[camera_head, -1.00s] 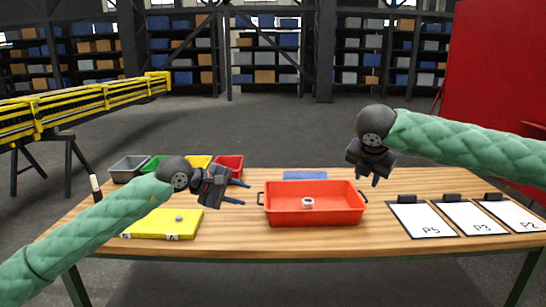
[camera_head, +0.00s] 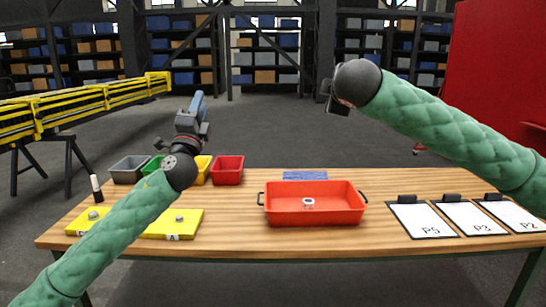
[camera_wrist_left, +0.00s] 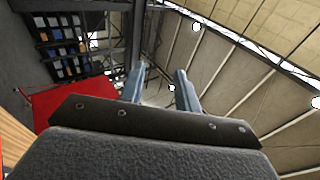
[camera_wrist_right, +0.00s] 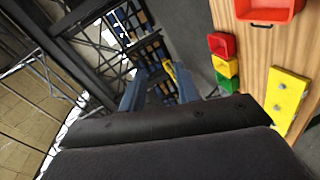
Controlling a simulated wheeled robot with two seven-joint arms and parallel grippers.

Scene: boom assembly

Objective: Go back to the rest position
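My left gripper (camera_head: 197,104) is raised above the left part of the table, fingers pointing up, in the head view. In the left wrist view its two fingers (camera_wrist_left: 160,85) stand apart with nothing between them. My right arm is raised at the upper right of the head view; its gripper (camera_head: 328,92) is mostly hidden behind the dark wrist. In the right wrist view its two fingers (camera_wrist_right: 155,85) stand apart and hold nothing. Both grippers are clear of the table.
The wooden table (camera_head: 300,243) carries a red tray (camera_head: 315,216) with a small white part (camera_head: 308,203), yellow plates (camera_head: 187,226), several small bins (camera_head: 228,170) and clipboards (camera_head: 422,220). A yellow boom (camera_head: 85,105) stands left, a red panel (camera_head: 500,80) right.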

